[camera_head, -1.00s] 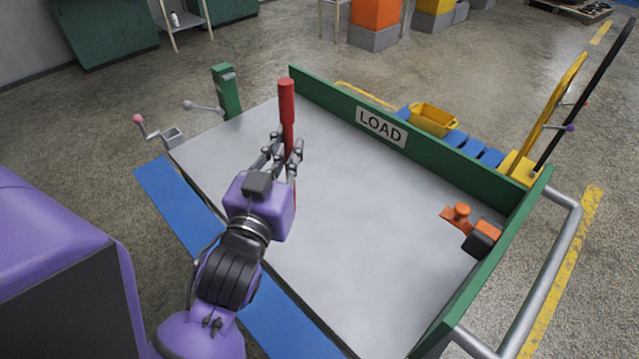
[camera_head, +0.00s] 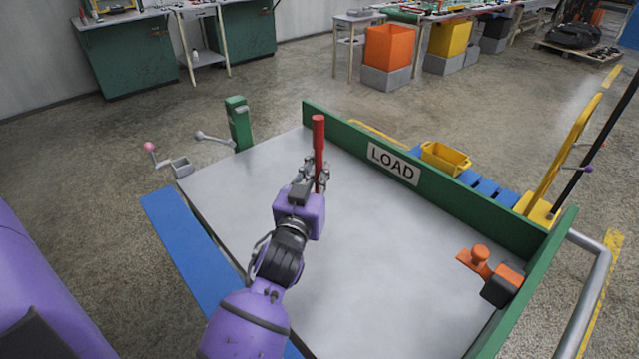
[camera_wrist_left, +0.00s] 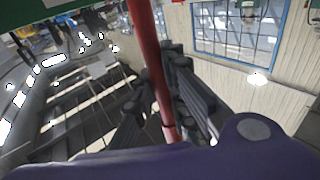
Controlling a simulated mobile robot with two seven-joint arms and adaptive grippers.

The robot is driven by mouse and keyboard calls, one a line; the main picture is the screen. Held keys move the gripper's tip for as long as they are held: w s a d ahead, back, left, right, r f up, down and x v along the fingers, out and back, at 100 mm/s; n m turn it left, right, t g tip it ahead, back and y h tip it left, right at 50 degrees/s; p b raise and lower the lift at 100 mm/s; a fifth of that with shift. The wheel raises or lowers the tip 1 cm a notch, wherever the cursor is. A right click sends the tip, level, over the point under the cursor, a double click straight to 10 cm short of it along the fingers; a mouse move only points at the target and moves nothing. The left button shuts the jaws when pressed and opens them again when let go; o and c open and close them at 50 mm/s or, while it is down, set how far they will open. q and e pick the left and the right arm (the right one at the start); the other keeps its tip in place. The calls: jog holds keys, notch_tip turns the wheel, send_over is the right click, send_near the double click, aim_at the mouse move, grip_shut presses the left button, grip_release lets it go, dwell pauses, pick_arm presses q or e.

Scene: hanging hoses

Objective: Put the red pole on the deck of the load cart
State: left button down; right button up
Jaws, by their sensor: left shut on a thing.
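The red pole (camera_head: 319,140) stands roughly upright in my left gripper (camera_head: 316,174) in the head view. The gripper is shut on it, with the thicker part of the pole above the fingers. The pole also shows between the fingers in the left wrist view (camera_wrist_left: 150,60). The load cart has a bare grey deck (camera_head: 375,260) with a green wall carrying a LOAD sign (camera_head: 393,164). My left gripper and the pole are over the far left part of the deck. Whether the pole's lower end touches the deck is hidden. My right gripper is not in view.
An orange and black tool-like object (camera_head: 490,274) sits at the deck's right side. A green post (camera_head: 238,123) and crank levers stand at the far left corner. A blue strip (camera_head: 190,245) runs along the near edge. A yellow bin (camera_head: 445,158) is beyond the wall. The deck's middle is clear.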

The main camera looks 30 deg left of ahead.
pick_arm(q)
jog(key=shift+w+f, duration=0.25)
jog(key=shift+f, duration=1.55)
jog(key=shift+f+b, duration=0.15)
jog(key=shift+b, duration=0.2)
jog(key=c, duration=1.8)
grip_release()
jog(key=shift+o, duration=0.2)
